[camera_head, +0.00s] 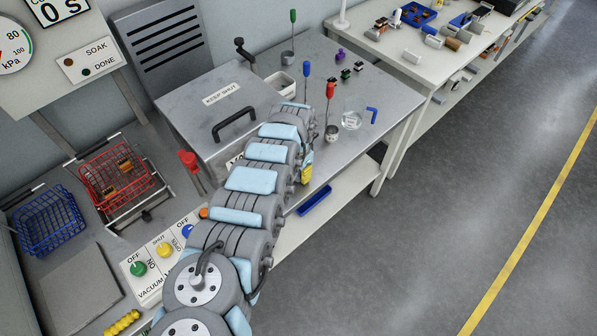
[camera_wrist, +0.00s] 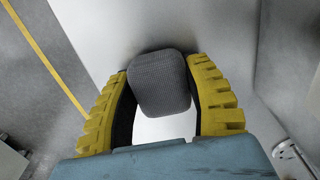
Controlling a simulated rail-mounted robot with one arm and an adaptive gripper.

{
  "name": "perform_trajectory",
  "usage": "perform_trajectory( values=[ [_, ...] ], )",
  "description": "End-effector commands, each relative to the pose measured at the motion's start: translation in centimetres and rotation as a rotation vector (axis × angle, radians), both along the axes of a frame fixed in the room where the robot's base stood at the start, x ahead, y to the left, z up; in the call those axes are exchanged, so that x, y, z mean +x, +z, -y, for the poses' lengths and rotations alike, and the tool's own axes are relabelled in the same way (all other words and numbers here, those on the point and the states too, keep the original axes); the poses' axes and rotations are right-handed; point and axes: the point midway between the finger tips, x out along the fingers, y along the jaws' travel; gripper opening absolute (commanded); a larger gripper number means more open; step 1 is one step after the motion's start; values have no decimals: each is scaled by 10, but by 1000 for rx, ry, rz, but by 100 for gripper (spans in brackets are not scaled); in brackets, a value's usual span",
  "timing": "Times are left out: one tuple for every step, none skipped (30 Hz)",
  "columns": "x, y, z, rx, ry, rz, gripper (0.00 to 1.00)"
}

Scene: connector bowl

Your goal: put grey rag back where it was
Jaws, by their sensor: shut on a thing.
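The grey rag (camera_wrist: 160,82) is a folded, woven-looking pad between the two yellow fingers of my gripper (camera_wrist: 158,88) in the wrist view. The fingers press it from both sides, and it appears held above a pale surface; the exact gap cannot be told. In the head view only a yellow bit of my gripper (camera_head: 307,172) shows, beside the front edge of the metal bench (camera_head: 392,118). My own arm hides the rag there.
A grey box (camera_head: 180,95) marked KEEP SHUT stands left of my gripper. Red (camera_head: 97,181) and blue (camera_head: 52,235) baskets are at left.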

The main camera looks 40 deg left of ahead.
Motion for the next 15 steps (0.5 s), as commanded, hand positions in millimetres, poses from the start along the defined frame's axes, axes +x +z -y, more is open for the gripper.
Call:
perform_trajectory(
  values=[
    [0,-2,0,0,0,0,18],
    [0,-3,0,0,0,0,18],
    [0,-3,0,0,0,0,54],
    [0,-3,0,0,0,0,63],
    [0,-3,0,0,0,0,72],
    [0,-3,0,0,0,0,76],
    [0,-2,0,0,0,0,76],
    [0,-3,0,0,0,0,76],
    [0,-3,0,0,0,0,76],
    [0,-3,0,0,0,0,76],
    [0,-3,0,0,0,0,76],
    [0,-3,0,0,0,0,76],
    [0,-2,0,0,0,0,76],
    [0,-2,0,0,0,0,76],
    [0,-1,0,0,0,0,76]
  ],
)
